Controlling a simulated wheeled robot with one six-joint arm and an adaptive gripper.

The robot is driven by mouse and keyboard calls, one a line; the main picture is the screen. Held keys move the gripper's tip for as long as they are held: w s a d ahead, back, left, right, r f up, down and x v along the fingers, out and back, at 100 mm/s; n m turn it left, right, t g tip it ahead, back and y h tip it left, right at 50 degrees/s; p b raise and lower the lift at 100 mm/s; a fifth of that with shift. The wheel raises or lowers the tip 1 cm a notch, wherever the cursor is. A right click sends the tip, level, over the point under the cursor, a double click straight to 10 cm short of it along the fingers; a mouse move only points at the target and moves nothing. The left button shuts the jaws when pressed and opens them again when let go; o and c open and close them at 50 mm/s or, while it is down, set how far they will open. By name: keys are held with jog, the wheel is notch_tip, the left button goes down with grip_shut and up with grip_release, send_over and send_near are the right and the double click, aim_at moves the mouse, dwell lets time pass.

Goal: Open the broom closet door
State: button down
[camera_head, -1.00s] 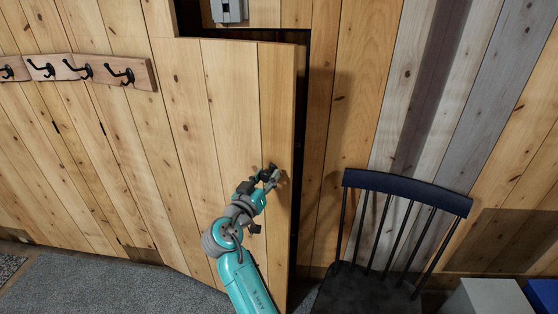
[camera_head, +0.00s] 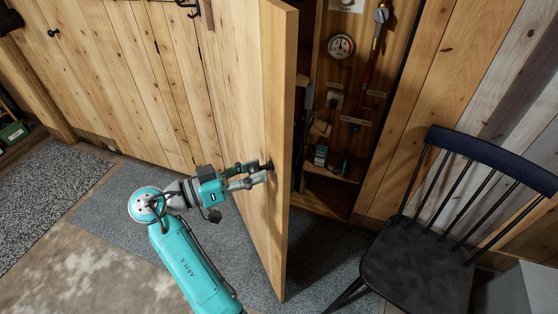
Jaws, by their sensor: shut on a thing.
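The broom closet door (camera_head: 240,120) is pine planked and stands ajar, swung out toward me, with its free edge facing right. A small dark knob (camera_head: 268,166) sits near that edge. My gripper (camera_head: 266,172) is shut on the knob from the left side of the door; its fingers partly hide it. Behind the door the closet interior (camera_head: 335,110) shows, with a round gauge (camera_head: 341,46), small boxes on a shelf and a red-handled tool hanging at the right. The left part of the interior is hidden by the door.
A black chair with a blue top rail (camera_head: 425,240) stands right of the closet opening, with a grey box (camera_head: 515,290) beside it. A grey mat (camera_head: 130,215) covers floor on the left. The floor left of the door looks clear.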

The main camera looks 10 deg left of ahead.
jog(key=shift+s+a+g, duration=0.3)
jog(key=shift+s+a, duration=0.35)
jog(key=shift+a, duration=0.35)
jog(key=c, duration=0.6)
grip_release()
jog(key=shift+c, duration=0.2)
jog(key=v, duration=0.7)
jog(key=shift+a, duration=0.2)
